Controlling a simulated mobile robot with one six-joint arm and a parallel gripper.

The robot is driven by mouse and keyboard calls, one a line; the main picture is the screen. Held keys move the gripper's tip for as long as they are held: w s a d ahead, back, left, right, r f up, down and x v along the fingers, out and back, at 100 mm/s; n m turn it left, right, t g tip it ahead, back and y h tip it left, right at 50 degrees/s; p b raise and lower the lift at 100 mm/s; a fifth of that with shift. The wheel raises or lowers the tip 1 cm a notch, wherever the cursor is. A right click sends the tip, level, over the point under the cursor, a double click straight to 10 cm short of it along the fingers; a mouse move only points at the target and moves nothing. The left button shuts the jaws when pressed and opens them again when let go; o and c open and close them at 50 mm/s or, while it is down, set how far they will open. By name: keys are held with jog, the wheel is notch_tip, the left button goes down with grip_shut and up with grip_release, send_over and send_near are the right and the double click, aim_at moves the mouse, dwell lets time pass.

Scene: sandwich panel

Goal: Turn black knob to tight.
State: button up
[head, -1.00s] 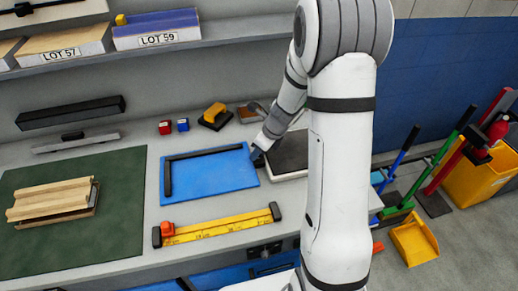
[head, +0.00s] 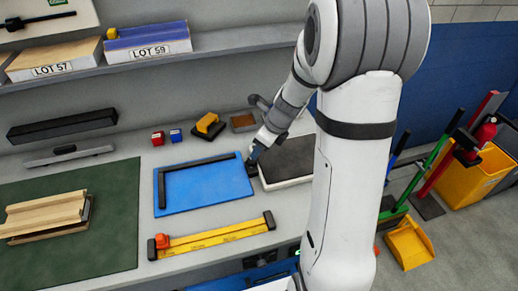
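My gripper (head: 252,162) reaches down from the right to the right edge of the blue board (head: 212,190), beside a dark slab with a pale base (head: 290,162). It is small and dark here, so I cannot tell whether its fingers are open or shut, or whether they touch anything. No black knob can be made out for certain; a small dark part at the gripper's tip blends with it. A black L-shaped bar (head: 162,188) lies along the board's left and top edges. A yellow rule (head: 205,237) with black ends and a red-orange block lies in front.
A green mat (head: 105,225) with a stack of wooden strips (head: 45,215) is at left. Red (head: 158,138) and blue (head: 176,135) blocks and a yellow-and-black tool (head: 207,124) stand behind the board. A shelf (head: 230,40) with labelled panels runs above. My arm hides the bench's right part.

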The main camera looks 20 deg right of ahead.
aim_at(252, 161)
jog(key=a+n+b, duration=0.1)
jog(key=n, duration=0.2)
jog(key=w+a+n+g, duration=0.1)
jog(key=n, duration=0.3)
jog(key=n+g+h+b, duration=0.1)
jog(key=n, duration=0.2)
jog(key=shift+w+a+f+b, duration=0.25)
jog(key=shift+a+f+b, duration=0.05)
jog(key=shift+a+f, duration=0.1)
jog(key=n, duration=0.3)
jog(key=shift+w+a+r+g+h+b, duration=0.1)
jog(key=shift+w+a+g+h+b, duration=0.1)
jog(key=shift+g+h+b, duration=0.1)
jog(key=n, duration=0.2)
jog(key=n+h, duration=0.1)
jog(key=n, duration=0.2)
jog(key=shift+w+d+r+n+g+h+b, duration=0.2)
jog(key=shift+w+r+n+g+h+b, duration=0.1)
jog(key=shift+w+r+g+b, duration=0.1)
jog(key=shift+f, duration=0.25)
notch_tip(252, 161, down, 7)
jog(key=shift+f+p, duration=0.1)
jog(key=shift+p, duration=0.35)
